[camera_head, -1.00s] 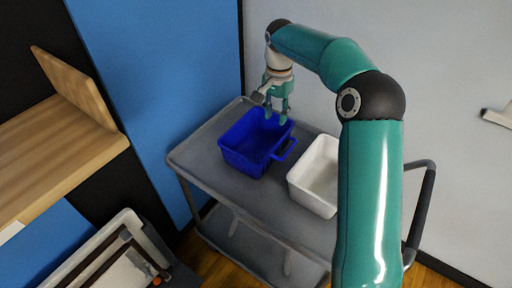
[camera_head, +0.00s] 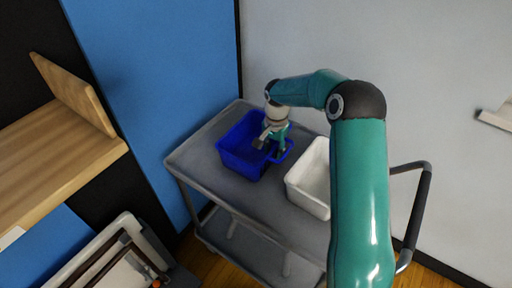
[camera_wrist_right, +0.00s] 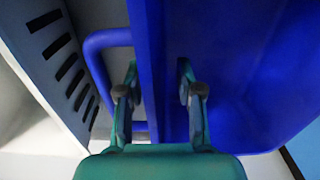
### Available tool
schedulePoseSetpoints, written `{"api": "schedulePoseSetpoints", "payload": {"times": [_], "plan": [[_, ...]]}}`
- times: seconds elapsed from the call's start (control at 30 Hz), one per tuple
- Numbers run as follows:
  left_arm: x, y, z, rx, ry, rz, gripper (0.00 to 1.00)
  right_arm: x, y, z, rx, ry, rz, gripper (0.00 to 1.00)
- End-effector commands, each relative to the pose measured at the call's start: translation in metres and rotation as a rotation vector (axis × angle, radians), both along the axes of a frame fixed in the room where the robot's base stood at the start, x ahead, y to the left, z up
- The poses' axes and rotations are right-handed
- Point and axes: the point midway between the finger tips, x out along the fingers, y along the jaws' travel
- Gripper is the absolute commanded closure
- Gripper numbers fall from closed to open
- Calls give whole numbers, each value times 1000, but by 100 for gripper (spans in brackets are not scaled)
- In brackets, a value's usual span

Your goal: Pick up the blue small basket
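The blue small basket (camera_head: 236,161) stands upright on a grey cart, with a loop handle on its right side. My right gripper (camera_head: 279,149) is down at that handle side in the head view. In the right wrist view the gripper (camera_wrist_right: 158,78) points at the blue basket (camera_wrist_right: 245,75). Its two fingers are apart, one on each side of the basket's wall, with the left finger near the loop handle (camera_wrist_right: 98,45). Whether either finger touches the wall I cannot tell. My left gripper is out of view.
A white basket (camera_head: 309,190) stands on the cart (camera_head: 203,170) just right of the blue one. A wooden shelf (camera_head: 60,160) is at the left. A blue and black wall and a grey wall stand close behind the cart.

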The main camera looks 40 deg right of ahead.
Motion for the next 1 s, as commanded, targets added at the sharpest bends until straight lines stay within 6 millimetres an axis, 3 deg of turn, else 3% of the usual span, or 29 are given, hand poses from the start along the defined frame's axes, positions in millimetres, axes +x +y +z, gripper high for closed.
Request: {"api": "schedulePoseSetpoints", "payload": {"times": [0.2,0.43,0.67,1.0], "plan": [[0,0,5,0,0,0,15,-1,0,-22,0,1,0,64],[0,0,5,0,0,0,15,0,-1,-23,-1,-1,0,64],[0,0,5,0,0,0,15,0,-1,-23,-1,-1,0,100],[0,0,5,0,0,0,15,-1,-1,-23,0,1,0,100]]}}
